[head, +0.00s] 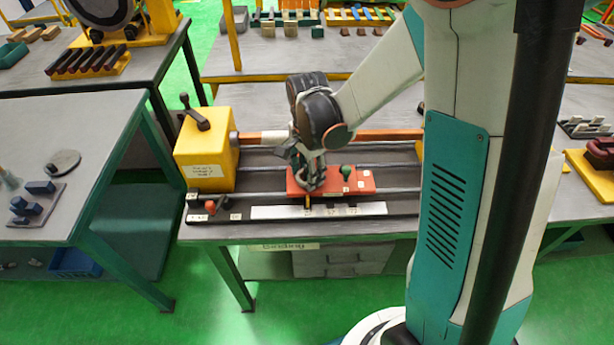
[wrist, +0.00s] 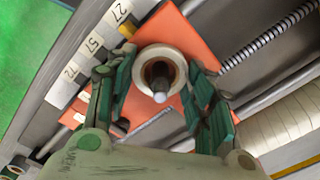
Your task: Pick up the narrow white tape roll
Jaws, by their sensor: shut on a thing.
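The narrow white tape roll (wrist: 142,62) shows in the wrist view as a pale ring around a dark upright post with a light tip. It is at the red-orange carriage plate (wrist: 187,38). My gripper (wrist: 160,78) has its two green-padded fingers on either side of the roll, closed on it. In the head view my gripper (head: 308,177) points down at the red carriage (head: 358,181) on the bench machine. The roll is mostly hidden there behind the fingers. I cannot tell whether it is lifted off the plate.
A yellow headstock (head: 207,152) with a lever stands left of the carriage. Metal rails (head: 265,173) run beside it, and a white numbered scale (head: 360,209) lies along the front. A small green knob (head: 346,171) sits on the carriage, right of my gripper.

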